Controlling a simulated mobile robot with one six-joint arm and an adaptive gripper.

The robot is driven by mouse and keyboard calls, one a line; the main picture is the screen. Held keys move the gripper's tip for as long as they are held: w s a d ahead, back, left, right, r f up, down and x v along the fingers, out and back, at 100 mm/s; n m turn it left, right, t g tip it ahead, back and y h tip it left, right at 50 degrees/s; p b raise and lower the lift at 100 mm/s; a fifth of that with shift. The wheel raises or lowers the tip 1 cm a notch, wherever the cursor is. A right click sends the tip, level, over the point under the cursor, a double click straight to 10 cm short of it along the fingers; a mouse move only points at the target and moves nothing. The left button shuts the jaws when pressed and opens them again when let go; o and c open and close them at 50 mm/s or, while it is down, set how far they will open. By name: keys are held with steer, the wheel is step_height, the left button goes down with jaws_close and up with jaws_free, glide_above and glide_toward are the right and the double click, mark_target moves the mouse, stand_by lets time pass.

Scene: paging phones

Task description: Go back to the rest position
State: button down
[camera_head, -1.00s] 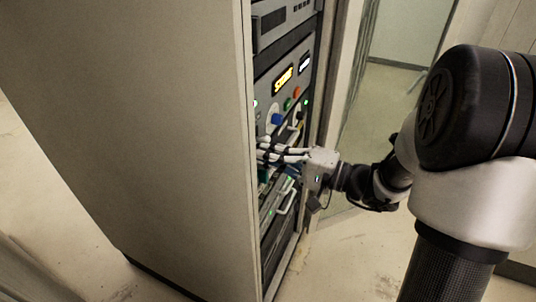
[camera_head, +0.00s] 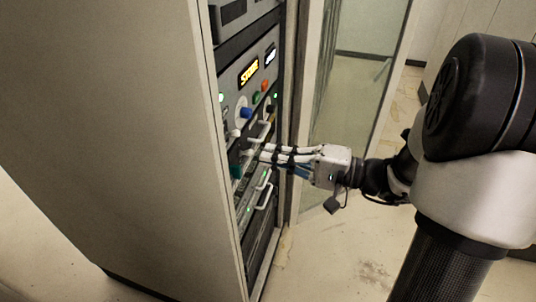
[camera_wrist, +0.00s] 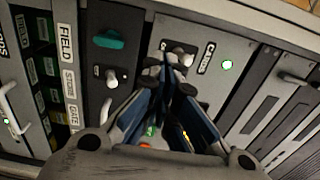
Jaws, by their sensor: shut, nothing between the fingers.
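My gripper (camera_head: 258,153) is in front of the rack's panel in the head view, its pale fingers pointing left at the equipment. In the wrist view my gripper (camera_wrist: 170,72) has its blue-sided fingers converging to a shut tip with nothing held. The tip overlaps the panel near a toggle switch (camera_wrist: 180,55); I cannot tell the exact gap. My arm reaches in from the right.
The tall grey cabinet (camera_head: 130,130) stands at left. Its front has a yellow display (camera_head: 249,72), a blue knob (camera_head: 246,113) and protruding handles (camera_head: 265,196). A glass door (camera_head: 352,90) is behind. Floor (camera_head: 345,260) between cabinet and arm looks clear.

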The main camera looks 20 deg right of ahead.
stand_by(0.3)
steer(key=s+a+g, duration=0.1)
steer(key=a, duration=0.1)
steer(key=s+a+n+g, duration=0.1)
steer(key=s+a+g, duration=0.1)
steer(key=s+a+n+g, duration=0.1)
steer(key=a, duration=0.1)
steer(key=shift+s+a+f+g, duration=0.25)
steer(key=shift+s+a+g, duration=0.05)
steer(key=s+a+f+n+g+h, duration=0.2)
steer(key=s+a+g+h, duration=0.25)
steer(key=s, duration=0.35)
steer(key=s+d+f+n+h, duration=0.2)
steer(key=s+d+f+h, duration=0.1)
steer(key=s+h, duration=0.35)
steer(key=d+t+h, duration=0.1)
steer(key=d+r+t+h, duration=0.1)
steer(key=d, duration=0.1)
steer(key=d+r+n+t+h, duration=0.1)
steer(key=d, duration=0.1)
steer(key=shift+s+d+r+h, duration=0.1)
steer(key=shift+s+d+h, duration=0.1)
steer(key=shift+h, duration=0.1)
